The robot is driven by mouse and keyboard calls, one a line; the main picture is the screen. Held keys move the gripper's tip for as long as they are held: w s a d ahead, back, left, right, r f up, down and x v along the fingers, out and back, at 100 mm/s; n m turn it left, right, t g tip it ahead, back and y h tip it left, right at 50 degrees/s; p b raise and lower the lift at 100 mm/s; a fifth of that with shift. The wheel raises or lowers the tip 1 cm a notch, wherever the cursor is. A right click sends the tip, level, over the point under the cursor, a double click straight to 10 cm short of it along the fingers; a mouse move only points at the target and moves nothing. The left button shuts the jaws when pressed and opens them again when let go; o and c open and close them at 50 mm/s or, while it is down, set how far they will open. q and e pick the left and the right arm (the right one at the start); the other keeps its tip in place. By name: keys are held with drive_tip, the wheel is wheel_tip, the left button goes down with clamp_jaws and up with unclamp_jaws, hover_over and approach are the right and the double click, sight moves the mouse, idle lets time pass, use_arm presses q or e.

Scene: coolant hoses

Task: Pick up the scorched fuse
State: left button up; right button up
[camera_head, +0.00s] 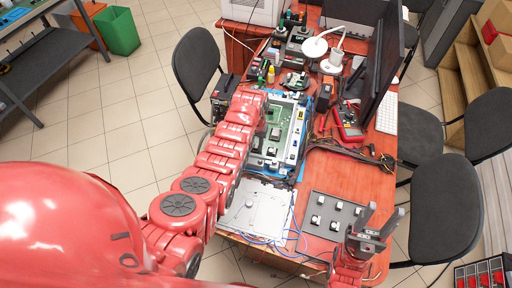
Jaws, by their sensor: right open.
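A dark panel (325,228) with several small grey-white pieces lies at the front right of the red desk. I cannot tell which piece, here or elsewhere, is the scorched fuse. My right gripper (384,213) is open just right of this panel, near the desk's front right edge, with nothing visible between its fingers. My left arm reaches across the desk's left side to the open device with a green circuit board (284,122). The left gripper (262,91) is at the arm's far end, by the device's back left; its jaws are too small and hidden to read.
A silver plate (258,212) with blue wires lies left of the panel. A red multimeter (348,122), cables (345,149), a white lamp (316,47) and dark monitors (378,65) crowd the back. Black chairs (446,205) flank the desk. Bare desk shows right of the device.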

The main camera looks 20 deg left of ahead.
sight(256, 147)
use_arm(q)
clamp_jaws()
drive_tip(key=shift+r, duration=0.1)
drive_tip(key=shift+r+b, duration=0.3)
drive_tip(key=shift+r, duration=0.35)
wheel_tip(256, 147, up, 5)
drive_tip(key=shift+w+r+b, duration=0.1)
drive_tip(key=shift+r+b, duration=0.05)
drive_tip(key=shift+b, duration=0.9)
wheel_tip(256, 147, up, 3)
drive_tip(key=shift+r+p, duration=0.15)
drive_tip(key=shift+p, duration=0.75)
